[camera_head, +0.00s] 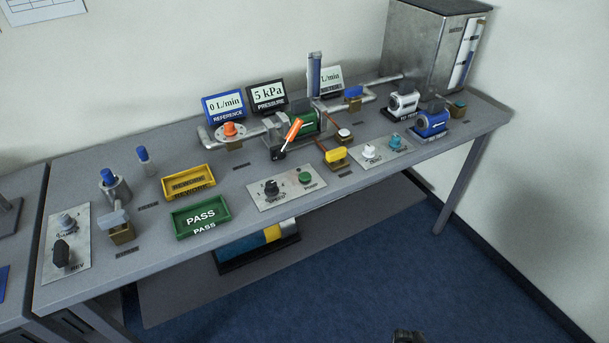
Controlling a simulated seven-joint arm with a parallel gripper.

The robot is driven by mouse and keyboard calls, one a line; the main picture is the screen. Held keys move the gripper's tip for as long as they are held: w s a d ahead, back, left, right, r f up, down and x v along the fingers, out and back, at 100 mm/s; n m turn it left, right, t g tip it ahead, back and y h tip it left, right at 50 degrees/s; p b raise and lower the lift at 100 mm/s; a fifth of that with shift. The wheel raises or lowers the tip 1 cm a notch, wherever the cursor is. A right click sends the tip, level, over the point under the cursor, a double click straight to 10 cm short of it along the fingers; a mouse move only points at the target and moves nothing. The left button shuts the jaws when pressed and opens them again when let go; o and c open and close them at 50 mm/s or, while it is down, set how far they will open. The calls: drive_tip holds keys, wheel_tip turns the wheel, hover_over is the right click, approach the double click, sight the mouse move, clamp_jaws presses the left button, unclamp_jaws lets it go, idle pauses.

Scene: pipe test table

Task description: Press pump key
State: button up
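The pump key looks to be the green round button (305,177) on a light panel (287,200) at the front middle of the table; a small label, apparently "PUMP", sits by it. A black knob (271,187) is on the same panel, to the left of the button. A small dark part at the bottom edge appears to be the tip of my gripper (408,337). It is well below and to the right of the button, in front of the table and apart from it. Most of it is cut off, so its fingers cannot be made out.
A green PASS tray (202,232) and a yellow tray (188,196) lie left of the panel. A yellow-handled valve (336,155) and piping stand behind it. Displays (268,95) read 5 kPa and 0 L/min. Space in front of the table is clear.

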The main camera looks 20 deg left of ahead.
clamp_jaws()
idle(1.5)
